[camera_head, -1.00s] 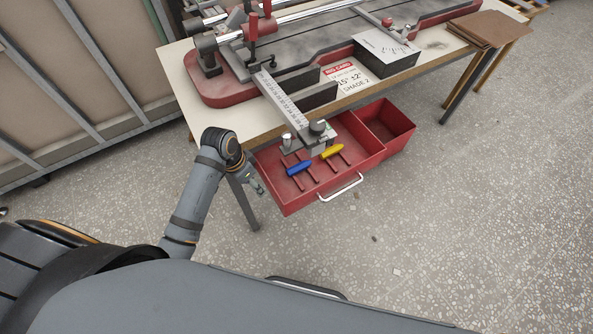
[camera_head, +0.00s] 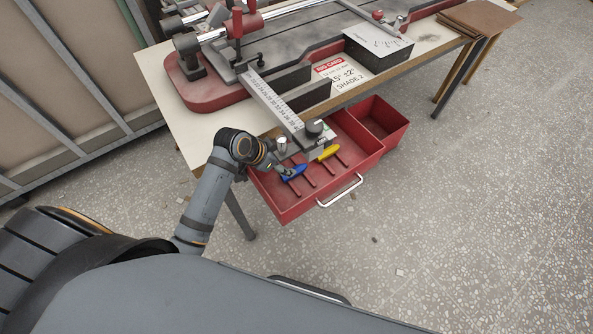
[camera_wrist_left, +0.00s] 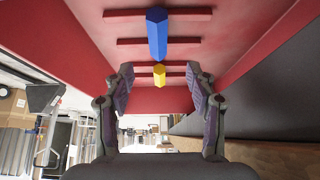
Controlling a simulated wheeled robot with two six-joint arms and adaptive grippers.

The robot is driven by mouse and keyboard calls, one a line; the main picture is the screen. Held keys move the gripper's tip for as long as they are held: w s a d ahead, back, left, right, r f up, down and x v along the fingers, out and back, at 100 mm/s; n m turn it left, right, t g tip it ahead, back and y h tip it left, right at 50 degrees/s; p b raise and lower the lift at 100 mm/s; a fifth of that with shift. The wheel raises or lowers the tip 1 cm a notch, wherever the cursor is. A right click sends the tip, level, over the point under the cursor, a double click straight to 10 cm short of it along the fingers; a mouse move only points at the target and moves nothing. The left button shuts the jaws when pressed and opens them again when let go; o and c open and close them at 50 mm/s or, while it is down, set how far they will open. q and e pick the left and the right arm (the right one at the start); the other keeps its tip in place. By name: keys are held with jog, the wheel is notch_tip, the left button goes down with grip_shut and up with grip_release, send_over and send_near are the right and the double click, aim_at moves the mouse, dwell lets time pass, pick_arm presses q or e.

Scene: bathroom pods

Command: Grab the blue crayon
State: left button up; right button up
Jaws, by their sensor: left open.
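The blue crayon (camera_head: 296,171) lies in the open red drawer (camera_head: 290,206), across thin red ribs. In the left wrist view the blue crayon (camera_wrist_left: 157,34) is at the top centre, beyond the fingertips. My left gripper (camera_head: 281,171) reaches over the drawer's left side, close beside the blue crayon and partly covering its near end. In the wrist view the left gripper (camera_wrist_left: 160,82) is open, with nothing held between its fingers. The yellow crayon (camera_head: 328,152) lies farther right in the drawer and shows between the fingertips in the wrist view (camera_wrist_left: 159,75). My right gripper is not in view.
The bench (camera_head: 158,88) above the drawer carries a red and grey machine. Its ruler arm (camera_head: 272,102) and knobs (camera_head: 315,128) overhang the drawer's back. A white handle (camera_head: 340,191) is on the drawer front. The speckled floor to the right is clear.

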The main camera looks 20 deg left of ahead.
aim_at(300, 168)
pick_arm(q)
jog(key=shift+x, duration=1.15)
jog(key=x, duration=0.2)
jog(key=b+x, duration=0.1)
jog(key=x, duration=0.1)
jog(key=shift+s+d+f, duration=0.1)
jog(key=shift+f, duration=0.3)
jog(key=shift+c, duration=0.6)
jog(key=c, duration=0.5)
grip_shut()
jog(key=shift+r, duration=0.15)
